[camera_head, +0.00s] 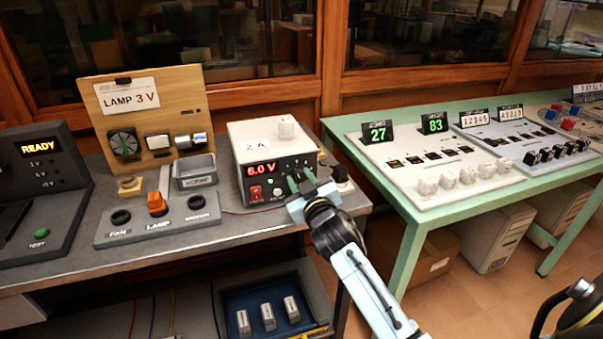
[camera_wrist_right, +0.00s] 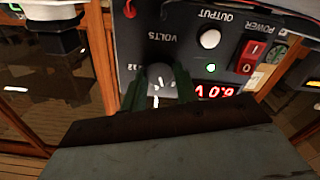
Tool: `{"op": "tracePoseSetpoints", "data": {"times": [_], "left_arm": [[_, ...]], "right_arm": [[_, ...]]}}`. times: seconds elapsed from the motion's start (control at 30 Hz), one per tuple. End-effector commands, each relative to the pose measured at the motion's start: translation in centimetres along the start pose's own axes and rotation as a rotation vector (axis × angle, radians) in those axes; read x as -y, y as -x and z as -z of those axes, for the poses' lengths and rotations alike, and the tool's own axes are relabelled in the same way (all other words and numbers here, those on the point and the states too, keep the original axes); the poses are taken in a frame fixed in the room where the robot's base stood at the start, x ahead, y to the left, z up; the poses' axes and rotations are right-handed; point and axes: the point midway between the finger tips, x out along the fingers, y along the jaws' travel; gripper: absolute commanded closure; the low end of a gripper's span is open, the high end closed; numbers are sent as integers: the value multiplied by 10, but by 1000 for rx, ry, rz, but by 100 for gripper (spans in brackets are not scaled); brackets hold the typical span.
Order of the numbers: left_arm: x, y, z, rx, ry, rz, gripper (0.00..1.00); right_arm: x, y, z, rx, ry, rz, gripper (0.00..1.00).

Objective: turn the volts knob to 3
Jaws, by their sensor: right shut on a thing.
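The power supply (camera_head: 238,140) is a pale box on the grey bench. Its red display (camera_head: 262,169) reads 6.0 V. In the wrist view, which is upside down, the volts knob (camera_wrist_right: 160,78) is a grey knob beside the word VOLTS. My right gripper (camera_head: 302,181) is at the right part of the supply's front panel. Its green fingers (camera_wrist_right: 160,88) are shut on the volts knob, one on each side. In the head view the fingers and wrist hide the knob. My left gripper is not in view.
A red power switch (camera_head: 256,192) is on the panel's left. A wooden board (camera_head: 185,105) with a LAMP 3 V card stands behind a grey control panel (camera_head: 130,237) with an orange lever. A green table (camera_head: 405,210) stands right of the bench.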

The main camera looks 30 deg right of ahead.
Motion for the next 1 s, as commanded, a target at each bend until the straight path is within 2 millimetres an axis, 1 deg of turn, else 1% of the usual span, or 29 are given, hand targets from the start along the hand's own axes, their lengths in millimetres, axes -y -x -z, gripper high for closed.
{"op": "tracePoseSetpoints", "data": {"times": [0.03, 0.23, 0.3, 0.5, 0.8, 0.97, 1.0], "left_arm": [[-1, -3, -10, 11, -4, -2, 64], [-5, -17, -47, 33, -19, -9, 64], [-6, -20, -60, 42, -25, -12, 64], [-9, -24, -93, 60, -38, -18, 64], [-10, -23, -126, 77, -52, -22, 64], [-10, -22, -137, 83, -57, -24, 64], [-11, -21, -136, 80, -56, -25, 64]], "right_arm": [[0, 0, 3, 2, 38, 1, 93], [0, 0, 2, 2, 213, 1, 93], [1, 0, 2, 1, 279, 1, 93], [2, 0, 1, 0, 471, 2, 93], [3, 0, 0, 0, 746, 2, 93], [3, 0, 0, -1, 867, 1, 93], [3, 0, -1, -1, 894, 1, 93]]}}
